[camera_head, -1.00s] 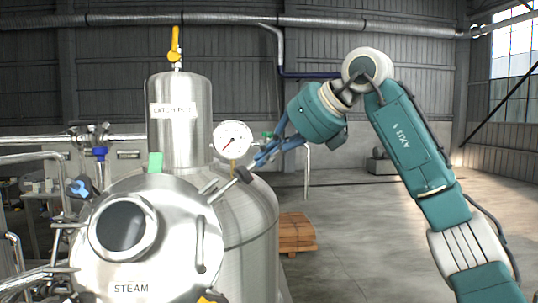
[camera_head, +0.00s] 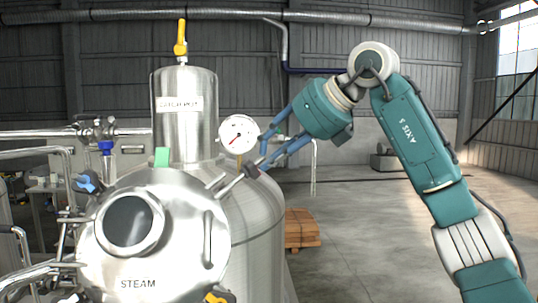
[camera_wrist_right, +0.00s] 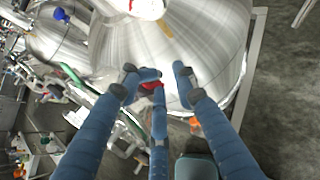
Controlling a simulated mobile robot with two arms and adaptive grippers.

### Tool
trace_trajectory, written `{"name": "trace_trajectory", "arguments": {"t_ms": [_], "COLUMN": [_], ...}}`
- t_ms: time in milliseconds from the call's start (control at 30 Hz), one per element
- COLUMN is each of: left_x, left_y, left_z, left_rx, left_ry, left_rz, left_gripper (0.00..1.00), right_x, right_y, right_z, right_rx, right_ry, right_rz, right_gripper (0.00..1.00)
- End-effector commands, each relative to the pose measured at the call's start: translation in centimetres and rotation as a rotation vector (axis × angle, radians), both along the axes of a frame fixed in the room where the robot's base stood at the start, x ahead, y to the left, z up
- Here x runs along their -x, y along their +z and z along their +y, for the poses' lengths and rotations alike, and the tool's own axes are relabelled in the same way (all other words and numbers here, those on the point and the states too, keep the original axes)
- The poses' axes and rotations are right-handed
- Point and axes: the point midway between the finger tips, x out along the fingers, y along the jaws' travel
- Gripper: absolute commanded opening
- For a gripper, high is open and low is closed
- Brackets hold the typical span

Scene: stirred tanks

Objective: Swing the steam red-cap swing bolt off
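The STEAM vessel lid (camera_head: 180,225) is a round steel cover with a glass port, at lower left in the head view. A swing bolt (camera_head: 232,185) with a dark end sticks out from its upper right edge; no red shows on it there. In the right wrist view a small red cap (camera_wrist_right: 150,86) is partly hidden by the left and middle fingertips. My right gripper (camera_head: 258,158) has its blue fingers spread at the bolt's outer end. It also shows in the wrist view (camera_wrist_right: 160,80), with a gap before the right finger. I cannot tell whether they touch. My left gripper is out of view.
A pressure gauge (camera_head: 238,134) stands close behind the gripper, beside the CATCH POT (camera_head: 185,120). Green (camera_head: 161,157), blue (camera_head: 88,182) and yellow (camera_head: 218,297) fittings sit around the lid. A wooden pallet stack (camera_head: 301,228) stands on open floor to the right.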

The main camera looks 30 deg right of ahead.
Motion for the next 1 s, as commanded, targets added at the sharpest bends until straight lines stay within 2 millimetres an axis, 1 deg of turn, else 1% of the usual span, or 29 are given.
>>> {"name": "trace_trajectory", "arguments": {"t_ms": [300, 500, 700, 933, 967, 1000], "left_x": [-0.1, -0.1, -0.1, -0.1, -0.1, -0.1], "left_y": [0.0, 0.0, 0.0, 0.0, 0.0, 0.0], "left_z": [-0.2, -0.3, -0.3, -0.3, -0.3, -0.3], "left_rx": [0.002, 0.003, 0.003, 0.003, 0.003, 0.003], "left_ry": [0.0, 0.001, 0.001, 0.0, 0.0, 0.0], "left_rz": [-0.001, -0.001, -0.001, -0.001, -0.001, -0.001], "left_gripper": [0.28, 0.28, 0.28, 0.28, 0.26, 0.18], "right_x": [4.7, 7.2, 8.3, 8.3, 8.3, 8.3], "right_y": [4.2, 6.1, 6.9, 6.9, 6.9, 6.9], "right_z": [-2.1, -3.1, -3.6, -3.6, -3.6, -3.6], "right_rx": [-0.001, -0.002, -0.001, -0.001, -0.001, -0.001], "right_ry": [-0.001, 0.001, 0.001, 0.002, 0.002, 0.002], "right_rz": [-0.008, -0.005, -0.002, -0.003, -0.003, -0.002], "right_gripper": [0.27, 0.27, 0.27, 0.27, 0.27, 0.27]}}
